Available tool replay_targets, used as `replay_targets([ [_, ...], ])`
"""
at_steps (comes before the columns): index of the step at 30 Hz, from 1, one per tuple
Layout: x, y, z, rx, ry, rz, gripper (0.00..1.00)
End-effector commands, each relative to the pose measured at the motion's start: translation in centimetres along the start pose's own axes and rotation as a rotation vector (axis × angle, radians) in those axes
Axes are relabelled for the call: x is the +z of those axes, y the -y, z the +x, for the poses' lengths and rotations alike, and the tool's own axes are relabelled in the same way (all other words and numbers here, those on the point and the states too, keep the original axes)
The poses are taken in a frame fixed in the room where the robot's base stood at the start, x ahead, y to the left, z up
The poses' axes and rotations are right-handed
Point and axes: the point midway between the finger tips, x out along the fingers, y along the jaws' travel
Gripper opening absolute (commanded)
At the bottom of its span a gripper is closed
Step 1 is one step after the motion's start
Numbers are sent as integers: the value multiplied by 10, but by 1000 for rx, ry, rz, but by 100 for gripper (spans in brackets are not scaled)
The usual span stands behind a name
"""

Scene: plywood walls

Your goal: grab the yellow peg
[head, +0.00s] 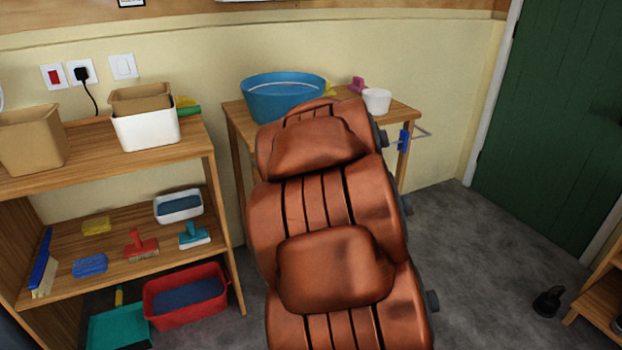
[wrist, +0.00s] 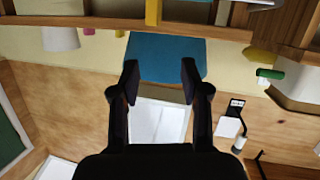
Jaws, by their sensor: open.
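A small yellow piece (head: 330,88), which looks like the yellow peg, is on the wooden table just right of the blue tub (head: 284,100), partly hidden by it. Its shape is too small to tell. In the wrist view, which looks upside down, a small yellow bit (wrist: 119,33) shows beside the blue tub (wrist: 165,55). My gripper (wrist: 160,78) is open and empty, its two fingers apart in front of the tub in that picture. My gripper is not seen in the head view.
A pink piece (head: 357,85) and a white bowl (head: 377,100) are right of the yellow piece. A large brown padded form (head: 335,270) hides the table's front. A shelf unit (head: 185,165) with boxes and brushes stands left. Grey floor (head: 465,270) is mostly clear at right.

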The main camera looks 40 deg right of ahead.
Motion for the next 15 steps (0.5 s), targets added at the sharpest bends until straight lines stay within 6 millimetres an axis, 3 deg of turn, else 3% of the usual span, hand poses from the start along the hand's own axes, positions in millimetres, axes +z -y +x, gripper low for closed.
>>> replay_targets([
  [1, 24, -7, 12, -15, -33, 9, 46],
  [3, 33, -10, 22, -51, -92, 21, 46],
  [9, 54, -17, 35, -148, -214, 62, 46],
  [15, 58, -17, 37, -202, -271, 83, 46],
])
